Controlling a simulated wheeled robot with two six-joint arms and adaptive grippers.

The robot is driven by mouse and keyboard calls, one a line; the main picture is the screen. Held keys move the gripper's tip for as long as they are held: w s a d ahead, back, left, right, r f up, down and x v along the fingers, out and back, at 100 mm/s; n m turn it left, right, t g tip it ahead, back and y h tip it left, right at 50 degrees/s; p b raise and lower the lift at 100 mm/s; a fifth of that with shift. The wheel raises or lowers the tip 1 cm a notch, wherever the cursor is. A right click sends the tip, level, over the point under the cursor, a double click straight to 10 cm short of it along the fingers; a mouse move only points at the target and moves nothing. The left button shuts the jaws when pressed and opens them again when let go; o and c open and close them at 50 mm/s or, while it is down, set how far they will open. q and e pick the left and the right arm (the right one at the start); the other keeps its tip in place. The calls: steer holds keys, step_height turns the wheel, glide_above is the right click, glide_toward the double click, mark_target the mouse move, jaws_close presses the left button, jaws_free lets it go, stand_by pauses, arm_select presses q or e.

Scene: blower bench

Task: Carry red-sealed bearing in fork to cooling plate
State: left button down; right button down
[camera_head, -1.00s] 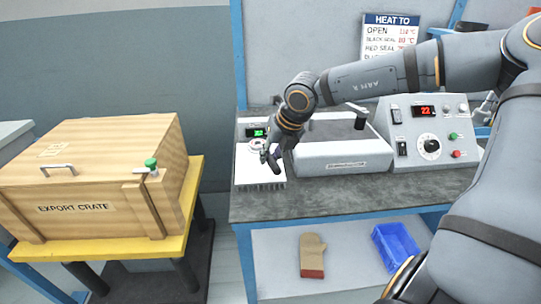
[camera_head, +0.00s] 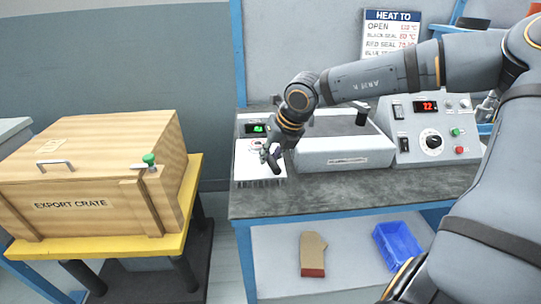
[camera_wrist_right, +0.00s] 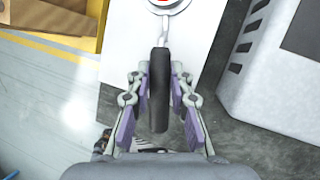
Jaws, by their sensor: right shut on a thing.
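The red-sealed bearing (camera_wrist_right: 166,3) shows as a pale ring with a red centre at the top edge of the right wrist view. In the head view the bearing (camera_head: 256,146) is small, over the far part of the white finned cooling plate (camera_head: 244,174). Whether it touches the plate I cannot tell. My right gripper (camera_head: 272,157) is shut on the fork's black handle (camera_wrist_right: 159,85), above the plate's right part. The fork's far end is mostly hidden or cut off. The plate's white top (camera_wrist_right: 135,40) also shows in the wrist view. My left gripper is not in view.
A grey-white heater box (camera_head: 335,155) stands just right of the plate, with a control panel (camera_head: 432,140) beyond it. A small green display (camera_head: 256,128) is behind the plate. The export crate (camera_head: 90,190) stands on a yellow stand at left. The front bench strip (camera_head: 350,190) is clear.

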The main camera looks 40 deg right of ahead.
steer(key=shift+f, duration=0.1)
stand_by(0.4)
steer(key=c, duration=1.1)
jaws_free()
step_height(320, 180, up, 10)
